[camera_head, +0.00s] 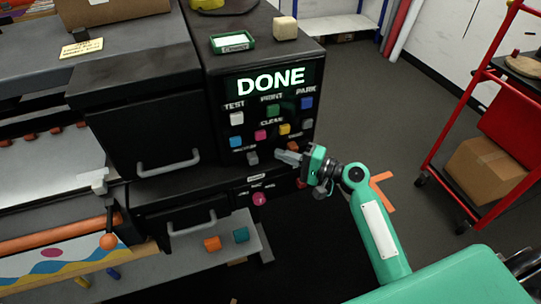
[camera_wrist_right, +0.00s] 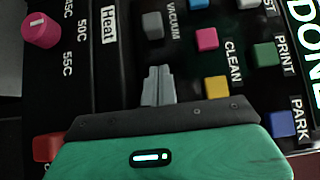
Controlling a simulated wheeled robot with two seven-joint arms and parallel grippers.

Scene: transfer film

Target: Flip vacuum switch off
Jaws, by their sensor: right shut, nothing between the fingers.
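The vacuum switch (camera_head: 252,157) is a small grey block low on the machine's black control panel. It also shows in the right wrist view (camera_wrist_right: 152,25), beside the VACUUM label (camera_wrist_right: 174,20). Its on or off position is not clear. My right gripper (camera_head: 281,155) is at the panel, just right of the vacuum switch. My left gripper is not in view.
Coloured buttons surround the switch, including a pink one (camera_wrist_right: 206,39) and a yellow one (camera_wrist_right: 216,87). A pink heat knob (camera_wrist_right: 41,30) lies below. The screen (camera_head: 271,80) reads DONE. A red cart (camera_head: 463,130) with a cardboard box (camera_head: 487,168) stands right; floor between is clear.

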